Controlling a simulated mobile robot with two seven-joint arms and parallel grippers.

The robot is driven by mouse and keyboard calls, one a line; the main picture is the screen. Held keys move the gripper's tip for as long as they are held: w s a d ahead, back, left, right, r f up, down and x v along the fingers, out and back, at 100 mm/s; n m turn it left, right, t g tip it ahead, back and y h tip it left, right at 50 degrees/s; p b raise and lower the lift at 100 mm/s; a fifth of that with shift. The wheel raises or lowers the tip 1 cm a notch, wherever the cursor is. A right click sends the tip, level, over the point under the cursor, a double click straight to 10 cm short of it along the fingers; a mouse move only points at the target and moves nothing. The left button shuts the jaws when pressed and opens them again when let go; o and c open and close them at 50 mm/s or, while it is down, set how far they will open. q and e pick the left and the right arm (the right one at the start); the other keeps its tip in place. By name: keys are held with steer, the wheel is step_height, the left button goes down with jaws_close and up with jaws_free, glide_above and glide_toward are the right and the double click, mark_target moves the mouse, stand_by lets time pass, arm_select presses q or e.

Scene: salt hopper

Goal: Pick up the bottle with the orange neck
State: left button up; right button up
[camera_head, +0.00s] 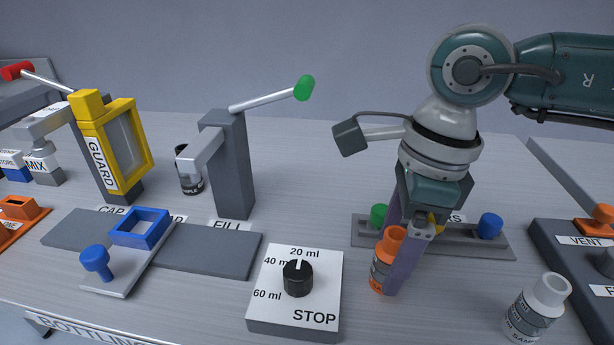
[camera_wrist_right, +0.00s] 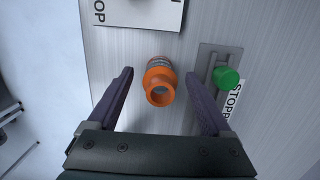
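The bottle with the orange neck (camera_head: 382,262) stands upright on the table, right of the dial box, with a grey label on its orange body. In the right wrist view the bottle (camera_wrist_right: 160,82) shows from above, between and a little beyond the fingers. My right gripper (camera_head: 397,285) points down over the bottle with its fingers apart on either side. In the wrist view the right gripper (camera_wrist_right: 162,100) is open, with gaps between the bottle and both fingers. One finger partly hides the bottle in the head view. My left gripper is not in view.
A dial box marked STOP (camera_head: 290,318) stands left of the bottle. A grey rack (camera_head: 455,238) with green and blue stoppers lies just behind. A white-necked bottle (camera_head: 536,308) stands to the right, near a dark VENT unit (camera_head: 565,262). The FILL post (camera_head: 232,165) stands further left.

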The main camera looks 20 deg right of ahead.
jaws_close()
stand_by(0.5)
steer(key=shift+r, duration=0.2)
